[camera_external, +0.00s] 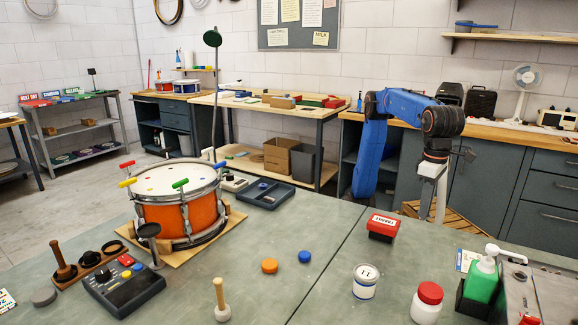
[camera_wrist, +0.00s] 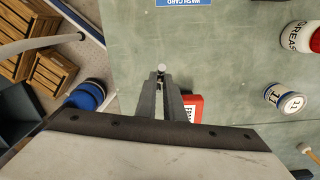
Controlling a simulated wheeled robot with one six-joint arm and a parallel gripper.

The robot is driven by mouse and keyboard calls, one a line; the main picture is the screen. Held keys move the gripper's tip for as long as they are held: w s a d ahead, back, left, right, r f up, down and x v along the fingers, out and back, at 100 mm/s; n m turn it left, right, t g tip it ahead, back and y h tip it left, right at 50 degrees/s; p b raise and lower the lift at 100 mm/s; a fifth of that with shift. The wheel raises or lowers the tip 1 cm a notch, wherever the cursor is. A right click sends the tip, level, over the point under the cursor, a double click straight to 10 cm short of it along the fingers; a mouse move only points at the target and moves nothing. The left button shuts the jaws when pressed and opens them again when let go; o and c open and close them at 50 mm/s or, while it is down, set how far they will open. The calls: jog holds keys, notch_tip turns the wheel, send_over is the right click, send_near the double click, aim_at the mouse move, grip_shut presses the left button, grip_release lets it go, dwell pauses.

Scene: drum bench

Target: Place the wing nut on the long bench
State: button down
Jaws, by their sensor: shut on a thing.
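My gripper (camera_wrist: 161,78) shows in the wrist view, its two narrow grey fingers closed together. A small pale, rounded piece (camera_wrist: 161,68) shows at the fingertips; it looks like the wing nut, but its wings cannot be made out. The fingers are over the green-topped bench (camera_wrist: 130,30), close to its edge and beside a red box (camera_wrist: 193,106). In the external view I cannot make out the wing nut. A long green bench (camera_external: 320,225) fills the foreground. A wooden-topped bench (camera_external: 345,117) stands along the back wall.
On the green bench are the red box (camera_external: 383,227), a white tub (camera_external: 365,283), a red-lidded jar (camera_external: 428,302), a green pump bottle (camera_external: 481,280) and an orange drum (camera_external: 178,205). A wooden crate (camera_wrist: 52,75) stands beyond the edge. Bare bench lies around the caps in the middle.

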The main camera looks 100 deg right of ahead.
jog(key=shift+s+d, duration=0.2)
